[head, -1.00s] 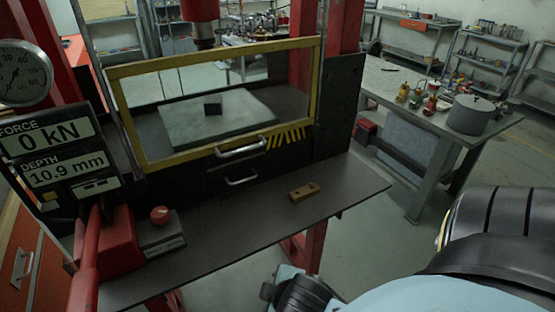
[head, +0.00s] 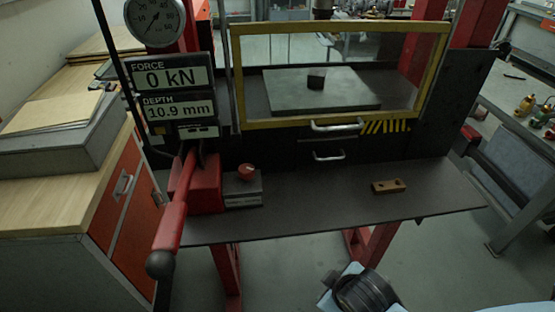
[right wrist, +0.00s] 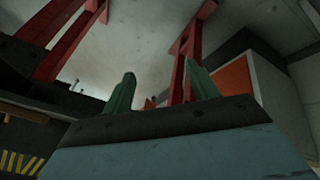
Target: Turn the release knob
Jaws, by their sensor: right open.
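The release knob is a small red round knob (head: 246,171) on top of a low grey box (head: 244,190), on the dark shelf (head: 310,215) of the press in the head view. It stands just right of a red housing (head: 196,185) with a long red lever (head: 173,220). My right gripper (right wrist: 161,88) shows in the right wrist view as two green fingers, spread apart with nothing between them. It is well away from the knob, which I cannot make out in that view. My left gripper is not in view.
A yellow-framed guard (head: 240,75) with a handle (head: 334,126) closes the press front. A brown block with holes (head: 388,186) lies on the shelf's right. A display (head: 170,92) reads 0 kN and 10.9 mm. A wooden-topped bench (head: 60,190) stands left.

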